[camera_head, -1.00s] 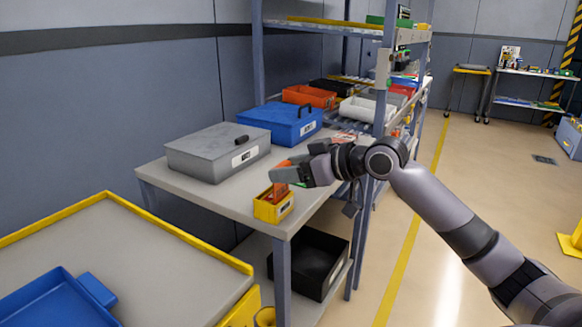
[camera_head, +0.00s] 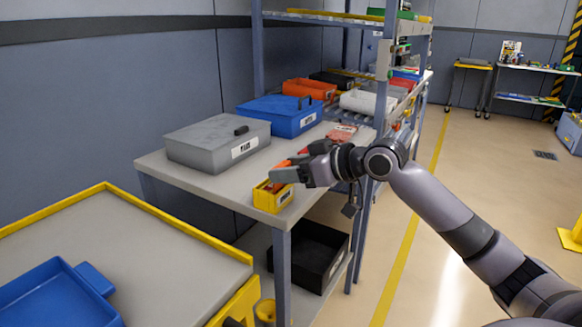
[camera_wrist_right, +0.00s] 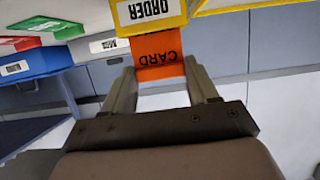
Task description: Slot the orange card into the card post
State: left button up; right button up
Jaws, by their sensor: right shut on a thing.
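The orange card (camera_wrist_right: 157,56), lettered CARD, is between the fingers of my right gripper (camera_wrist_right: 160,88) in the right wrist view. My right gripper is shut on it. In the head view the right gripper (camera_head: 285,173) is above the small yellow card post (camera_head: 272,198), at the near corner of the grey table. A strip of the card (camera_head: 277,186) shows at the post's top. In the wrist view the card's far end meets the labelled yellow post (camera_wrist_right: 150,10); that end is hidden, so I cannot tell how deep it sits. My left gripper is not visible.
A grey case (camera_head: 215,143) and a blue case (camera_head: 280,116) stand behind on the table. A black bin (camera_head: 312,256) is on the lower shelf. A yellow-edged cart (camera_head: 130,235) with a blue tray (camera_head: 50,295) is at the left. Open floor lies right.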

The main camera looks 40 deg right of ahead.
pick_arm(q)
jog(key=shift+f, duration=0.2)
pick_arm(e)
jog(key=shift+f, duration=0.3)
jog(key=o, duration=1.1)
pick_arm(q)
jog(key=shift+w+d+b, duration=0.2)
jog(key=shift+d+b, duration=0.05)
jog(key=shift+b, duration=0.45)
pick_arm(e)
jog(key=v, duration=0.7)
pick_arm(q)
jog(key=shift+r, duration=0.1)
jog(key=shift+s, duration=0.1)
pick_arm(e)
jog(key=shift+s+d, duration=0.1)
